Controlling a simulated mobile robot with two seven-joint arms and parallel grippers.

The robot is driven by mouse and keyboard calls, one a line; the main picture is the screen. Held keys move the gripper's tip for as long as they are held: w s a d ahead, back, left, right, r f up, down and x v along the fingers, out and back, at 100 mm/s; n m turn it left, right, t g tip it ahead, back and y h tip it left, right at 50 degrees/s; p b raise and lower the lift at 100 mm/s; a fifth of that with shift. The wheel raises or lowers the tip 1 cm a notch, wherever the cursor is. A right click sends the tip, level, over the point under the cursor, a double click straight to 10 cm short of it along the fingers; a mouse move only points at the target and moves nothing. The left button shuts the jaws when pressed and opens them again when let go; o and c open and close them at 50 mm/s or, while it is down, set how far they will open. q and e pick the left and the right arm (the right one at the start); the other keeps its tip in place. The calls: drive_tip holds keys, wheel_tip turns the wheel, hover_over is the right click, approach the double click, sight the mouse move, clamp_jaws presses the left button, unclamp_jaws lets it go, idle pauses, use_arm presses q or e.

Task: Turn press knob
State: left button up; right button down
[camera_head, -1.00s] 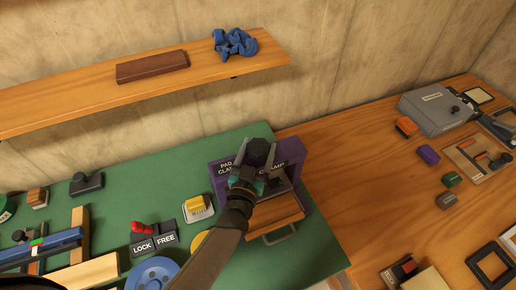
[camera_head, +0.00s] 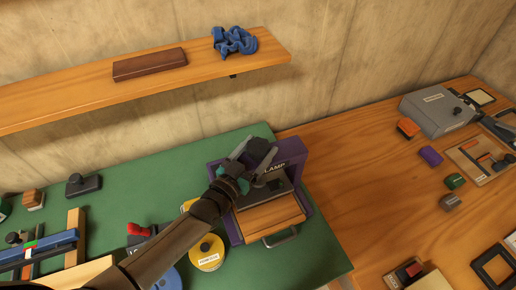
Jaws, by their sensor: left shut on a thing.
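The purple press (camera_head: 304,190) stands on the green mat, with a wooden block (camera_head: 270,217) in its front and a label of which "LAMP" shows. My left gripper (camera_head: 258,152) is over the top of the press, its two grey fingers pointing up and to the right in the picture. It is shut on the dark press knob (camera_head: 258,147), which shows between the fingers and is partly hidden by them. My left arm covers the left part of the press front and its label. My right gripper is not in view.
A yellow disc (camera_head: 207,262) lies beside my arm.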

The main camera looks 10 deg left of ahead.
use_arm(q)
drive_tip(key=o, duration=1.3)
drive_tip(key=shift+c, duration=0.2)
drive_tip(key=v, duration=1.5)
drive_tip(key=shift+s, duration=0.1)
